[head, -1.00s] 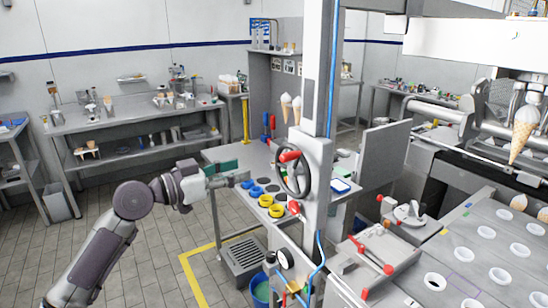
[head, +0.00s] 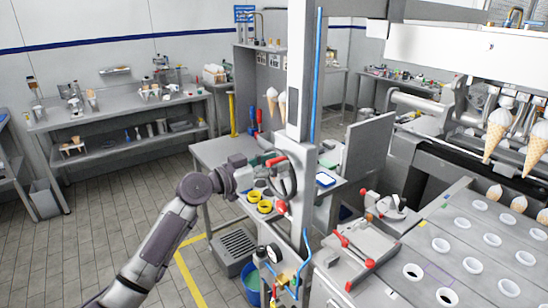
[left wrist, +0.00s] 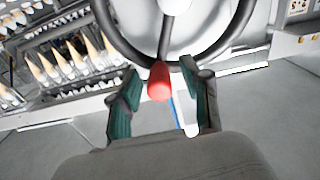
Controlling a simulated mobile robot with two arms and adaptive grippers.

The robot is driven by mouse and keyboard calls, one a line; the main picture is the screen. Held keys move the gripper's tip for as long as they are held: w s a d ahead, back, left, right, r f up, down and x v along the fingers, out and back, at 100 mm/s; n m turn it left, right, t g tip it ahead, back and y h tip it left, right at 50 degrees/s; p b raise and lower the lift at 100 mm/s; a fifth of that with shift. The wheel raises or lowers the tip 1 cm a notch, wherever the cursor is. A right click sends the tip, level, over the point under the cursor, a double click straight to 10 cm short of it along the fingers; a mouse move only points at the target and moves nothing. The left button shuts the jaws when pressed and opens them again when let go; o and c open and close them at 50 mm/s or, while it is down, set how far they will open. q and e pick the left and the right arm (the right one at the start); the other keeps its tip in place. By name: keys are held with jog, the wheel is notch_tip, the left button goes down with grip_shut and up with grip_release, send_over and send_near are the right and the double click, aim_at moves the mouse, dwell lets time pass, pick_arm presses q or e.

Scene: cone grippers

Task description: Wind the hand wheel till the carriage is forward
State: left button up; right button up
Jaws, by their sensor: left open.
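The dark hand wheel (head: 292,184) is mounted on a grey upright post in the middle of the head view. Its rim and red handle knob (left wrist: 160,84) show close up in the left wrist view. My left gripper (head: 261,166) is at the wheel's left side and partly covers it. In the left wrist view my left gripper (left wrist: 161,92) is open, with the red knob between its green-padded fingers; I cannot tell whether they touch it. Cones (head: 496,138) hang at the right over a tray with round holes; I cannot tell which part is the carriage. My right gripper is out of view.
A grey table (head: 212,152) with yellow rings (head: 260,204) stands behind and beside my left gripper. A blue bucket (head: 252,281) and a gauge with hoses sit below the wheel. The perforated tray (head: 460,226) fills the lower right. Floor is free at the left.

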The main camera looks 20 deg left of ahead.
pick_arm(q)
jog(key=shift+w, duration=0.1)
grip_shut()
dwell(0.3)
jog(key=shift+d+f+b, duration=0.15)
jog(key=shift+f+b, duration=0.05)
jog(key=shift+b, duration=0.25)
jog(key=shift+m, duration=0.3)
